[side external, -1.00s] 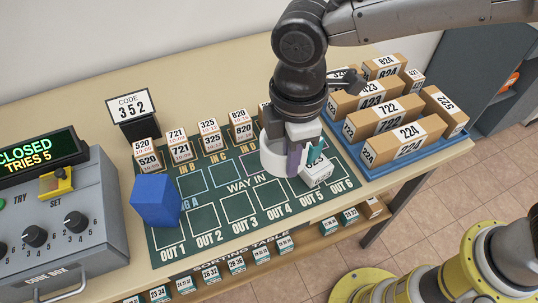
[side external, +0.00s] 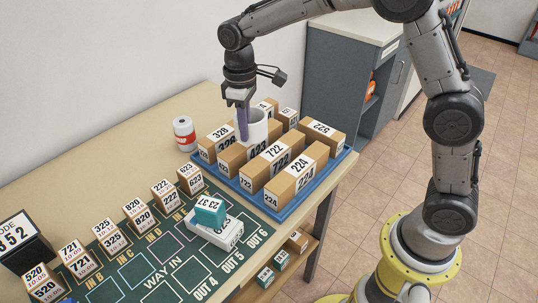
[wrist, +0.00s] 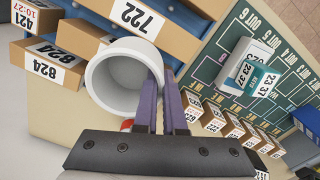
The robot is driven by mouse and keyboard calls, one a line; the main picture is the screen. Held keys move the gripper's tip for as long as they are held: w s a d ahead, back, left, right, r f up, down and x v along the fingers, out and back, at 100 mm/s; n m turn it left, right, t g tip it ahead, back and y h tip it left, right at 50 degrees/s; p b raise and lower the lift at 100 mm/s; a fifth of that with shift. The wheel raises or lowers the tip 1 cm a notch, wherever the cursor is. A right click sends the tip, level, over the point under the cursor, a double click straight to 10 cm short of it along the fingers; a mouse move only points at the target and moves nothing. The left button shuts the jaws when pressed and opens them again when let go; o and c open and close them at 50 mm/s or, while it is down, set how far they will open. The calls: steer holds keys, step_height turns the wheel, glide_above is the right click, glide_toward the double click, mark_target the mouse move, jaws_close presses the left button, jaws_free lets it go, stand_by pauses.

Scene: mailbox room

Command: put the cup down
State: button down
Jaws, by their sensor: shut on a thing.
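The white cup (side external: 259,122) is in my gripper (side external: 243,126), above or among the brown boxes at the back of the blue tray (side external: 279,216). I cannot tell whether its base touches a box. The wrist view shows the cup (wrist: 112,78) empty, with its open mouth towards the camera. My gripper's purple fingers (wrist: 164,95) are shut on the cup's wall at its right side there. Part of the cup is behind the fingers in the side view.
Several numbered brown boxes (side external: 290,184) crowd the tray. A white can with a red band (side external: 184,134) stands left of it. A teal box (side external: 210,211) rests on a white box (side external: 222,234) on the green mat (side external: 132,276). Bare tabletop (side external: 130,160) lies at the back left.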

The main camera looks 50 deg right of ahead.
mark_target(262, 114)
steer(key=d+m, duration=0.4)
steer(key=d, duration=0.1)
steer(key=w+d+f+m, duration=0.1)
steer(key=d, duration=0.1)
steer(key=shift+w+d+m, duration=0.1)
steer(key=shift+d+m, duration=0.25)
steer(key=shift+m, duration=0.05)
steer(key=shift+w+m, duration=0.2)
steer(key=shift+m, duration=1.1)
steer(key=shift+r, duration=0.1)
steer(key=w+n, duration=0.2)
steer(key=w, duration=0.1)
steer(key=w+n, duration=0.2)
steer(key=w, duration=0.2)
steer(key=w+n, duration=0.2)
steer(key=w, duration=0.1)
steer(key=shift+w+d+r+n, duration=0.2)
steer(key=shift+d+n, duration=0.1)
steer(key=w+d+f+n, duration=0.1)
steer(key=w+f+n, duration=0.2)
steer(key=w+n, duration=0.5)
steer(key=shift+d+n, duration=0.15)
steer(key=shift+n, duration=1.75)
steer(key=shift+w+f, duration=0.1)
steer(key=shift+f, duration=3.2)
